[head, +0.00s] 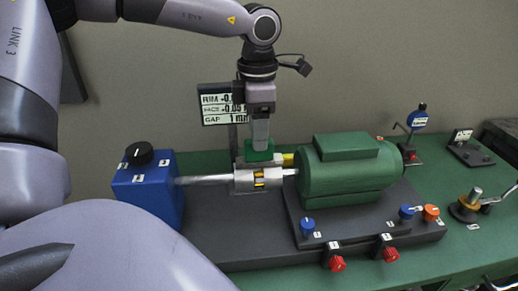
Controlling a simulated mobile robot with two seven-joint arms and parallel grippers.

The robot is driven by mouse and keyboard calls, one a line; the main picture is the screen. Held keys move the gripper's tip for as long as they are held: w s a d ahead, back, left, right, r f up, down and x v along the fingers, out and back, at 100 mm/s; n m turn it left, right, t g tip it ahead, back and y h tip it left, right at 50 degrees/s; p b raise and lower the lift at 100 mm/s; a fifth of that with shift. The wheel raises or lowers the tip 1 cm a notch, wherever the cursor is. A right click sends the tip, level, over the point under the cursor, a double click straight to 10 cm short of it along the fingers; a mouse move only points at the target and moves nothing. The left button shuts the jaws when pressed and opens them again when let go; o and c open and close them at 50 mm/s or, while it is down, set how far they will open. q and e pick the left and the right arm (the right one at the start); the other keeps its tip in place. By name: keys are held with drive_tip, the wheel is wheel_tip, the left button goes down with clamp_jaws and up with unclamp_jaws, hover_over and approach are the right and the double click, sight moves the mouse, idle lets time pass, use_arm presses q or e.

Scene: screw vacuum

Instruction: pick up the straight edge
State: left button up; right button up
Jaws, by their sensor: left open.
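My left gripper (261,143) points straight down over the shaft coupling (257,180). Its jaws are open, with the fingertips seen nearly edge-on. A small green block (260,154) with a pale metal part below it is right under the fingertips, on top of the coupling; it looks like the straight edge with its green grip. Whether the fingers stand around the block or just above it, I cannot tell. My right gripper is not in view.
A blue box (150,185) with a black knob drives the shaft (205,179) at left. A green motor (348,170) stands at right on a dark base (400,222). A readout panel (215,104) is behind my gripper. A dial gauge (417,118) stands back right.

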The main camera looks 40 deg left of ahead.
sight(252, 159)
use_arm(q)
drive_tip(key=shift+f, duration=1.8)
drive_tip(key=shift+w, duration=0.1)
clamp_jaws()
drive_tip(key=shift+r, duration=0.1)
